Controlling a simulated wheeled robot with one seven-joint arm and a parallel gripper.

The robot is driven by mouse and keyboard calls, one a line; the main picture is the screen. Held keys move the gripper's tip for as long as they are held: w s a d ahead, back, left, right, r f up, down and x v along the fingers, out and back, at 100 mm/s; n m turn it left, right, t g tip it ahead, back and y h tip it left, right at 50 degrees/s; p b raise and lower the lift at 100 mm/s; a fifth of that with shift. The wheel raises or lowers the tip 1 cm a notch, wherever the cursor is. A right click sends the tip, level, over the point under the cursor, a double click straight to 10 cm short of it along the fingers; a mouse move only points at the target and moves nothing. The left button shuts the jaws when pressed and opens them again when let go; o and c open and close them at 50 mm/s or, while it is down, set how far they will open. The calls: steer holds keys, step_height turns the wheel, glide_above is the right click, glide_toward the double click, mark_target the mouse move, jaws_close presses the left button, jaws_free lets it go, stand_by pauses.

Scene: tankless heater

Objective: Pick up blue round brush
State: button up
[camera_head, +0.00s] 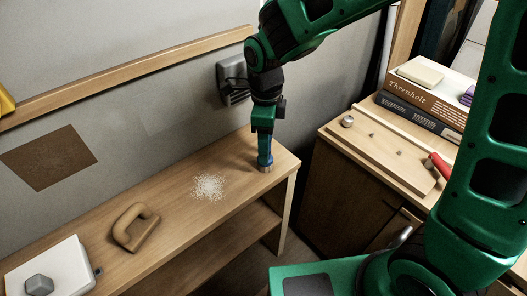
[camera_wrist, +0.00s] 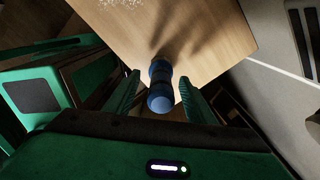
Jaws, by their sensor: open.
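The blue round brush (camera_head: 265,152) stands upright on the wooden bench near its right end, with a pale base on the wood. It also shows in the wrist view (camera_wrist: 160,88), between the two green fingers. My gripper (camera_head: 263,138) points down over the brush. In the wrist view my gripper (camera_wrist: 160,95) is open, with one finger on each side of the brush and a gap to each. The fingertips are partly hidden in the head view.
A pile of white shavings (camera_head: 208,187) and a tan handled tool (camera_head: 135,226) lie on the bench (camera_head: 165,255). A white box (camera_head: 50,272) is at the near left. A cabinet with a board (camera_head: 385,150) and books (camera_head: 425,98) stands right, across a gap.

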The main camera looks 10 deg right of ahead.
steer(key=shift+f, duration=1.4)
steer(key=shift+c, duration=0.6)
steer(key=c, duration=1)
steer(key=shift+r, duration=0.15)
